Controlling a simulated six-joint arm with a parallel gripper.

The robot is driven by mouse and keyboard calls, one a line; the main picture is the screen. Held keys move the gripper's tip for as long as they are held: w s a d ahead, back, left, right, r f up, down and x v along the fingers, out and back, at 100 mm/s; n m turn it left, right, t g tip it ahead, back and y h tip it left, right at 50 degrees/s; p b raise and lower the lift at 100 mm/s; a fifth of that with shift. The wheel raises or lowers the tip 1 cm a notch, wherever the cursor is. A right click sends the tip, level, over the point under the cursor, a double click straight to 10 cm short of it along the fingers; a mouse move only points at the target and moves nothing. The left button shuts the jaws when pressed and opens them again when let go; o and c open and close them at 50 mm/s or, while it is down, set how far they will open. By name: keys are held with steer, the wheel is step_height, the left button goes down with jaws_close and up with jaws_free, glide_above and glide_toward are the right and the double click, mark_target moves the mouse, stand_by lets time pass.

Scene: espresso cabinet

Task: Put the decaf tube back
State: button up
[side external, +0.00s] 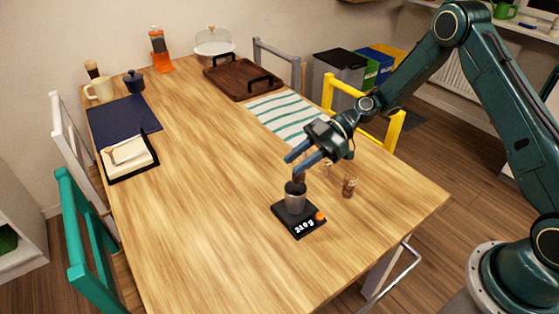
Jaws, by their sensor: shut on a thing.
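My gripper (303,157), with blue fingers, is shut on a small tube (299,173) with dark brown contents. It holds the tube just above a metal cup (295,199); whether the two touch I cannot tell. The cup stands on a black scale (286,219) with a lit display and an orange knob. Another clear tube with brown beans (349,187) stands on the table right of the scale. A further clear tube (326,169) shows partly behind my gripper. No label is readable, so which tube is decaf I cannot tell.
The wooden table (210,190) is clear left of the scale. A striped cloth (287,118) and a dark tray (240,78) lie farther back. A notebook (130,157), navy mat (122,118) and mug (101,88) are at left. A yellow chair (391,130) stands at the right edge.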

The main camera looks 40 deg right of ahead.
steer(key=a+r+m+t+h, duration=0.1)
steer(key=a+r+m+t, duration=0.2)
steer(key=a, duration=0.5)
steer(key=a+r+m+t+h, duration=0.1)
steer(key=a+r+m+t, duration=0.2)
steer(key=a+r, duration=0.3)
steer(key=a+t, duration=0.1)
steer(key=a, duration=0.2)
steer(key=shift+r+h, duration=0.15)
steer(key=shift+h, duration=0.15)
steer(key=shift+w, duration=0.1)
step_height(320, 180, down, 16)
steer(key=shift+f, duration=0.25)
steer(key=shift+f, duration=1.75)
steer(key=shift+f, duration=0.15)
steer(key=o, duration=1)
